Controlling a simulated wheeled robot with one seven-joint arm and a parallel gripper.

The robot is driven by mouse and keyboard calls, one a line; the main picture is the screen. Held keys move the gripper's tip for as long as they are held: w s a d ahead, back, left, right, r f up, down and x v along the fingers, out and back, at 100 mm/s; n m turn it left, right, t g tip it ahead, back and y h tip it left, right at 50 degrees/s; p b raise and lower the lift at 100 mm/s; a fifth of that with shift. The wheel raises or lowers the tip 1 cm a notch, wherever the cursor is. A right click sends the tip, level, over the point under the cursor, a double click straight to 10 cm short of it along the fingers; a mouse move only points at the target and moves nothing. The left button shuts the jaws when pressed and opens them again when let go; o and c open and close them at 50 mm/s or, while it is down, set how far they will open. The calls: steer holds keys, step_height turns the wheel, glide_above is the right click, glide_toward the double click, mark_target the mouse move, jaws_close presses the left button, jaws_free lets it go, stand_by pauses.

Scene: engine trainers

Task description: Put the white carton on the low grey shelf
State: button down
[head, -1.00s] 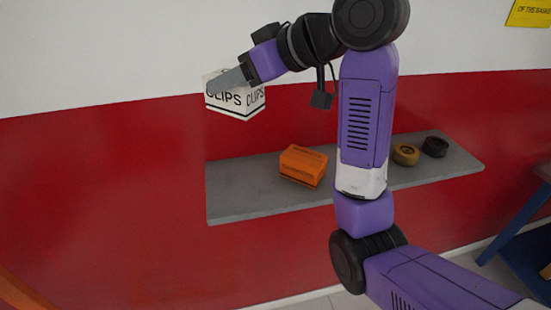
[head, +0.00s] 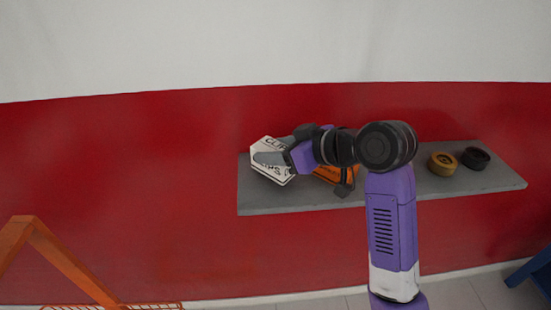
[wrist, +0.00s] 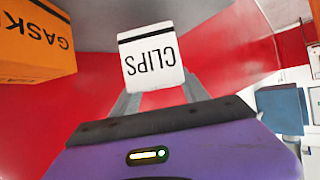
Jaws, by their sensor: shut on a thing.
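The white carton (head: 284,172), printed CLIPS, is held by my gripper (head: 268,160) and looks tilted in the head view. It also shows in the wrist view (wrist: 151,60), between the two grey fingers (wrist: 158,98), with its lettering upside down. The low grey shelf (head: 300,200) runs along the red wall. In the head view the carton overlaps the left part of the shelf. I cannot tell whether it touches the shelf top.
An orange box (head: 330,174) stands on the shelf just right of the carton, partly hidden by my arm; it also shows in the wrist view (wrist: 35,42). A tan roll (head: 442,163) and a black roll (head: 475,158) sit farther right. An orange frame (head: 60,255) stands lower left.

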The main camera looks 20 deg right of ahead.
steer(key=shift+f, duration=1.4)
steer(key=c, duration=0.6)
jaws_free()
steer(key=shift+f, duration=0.15)
steer(key=shift+s+r, duration=0.1)
steer(key=shift+r, duration=0.1)
steer(key=b+v, duration=0.1)
steer(key=v, duration=1.1)
steer(key=shift+f, duration=0.1)
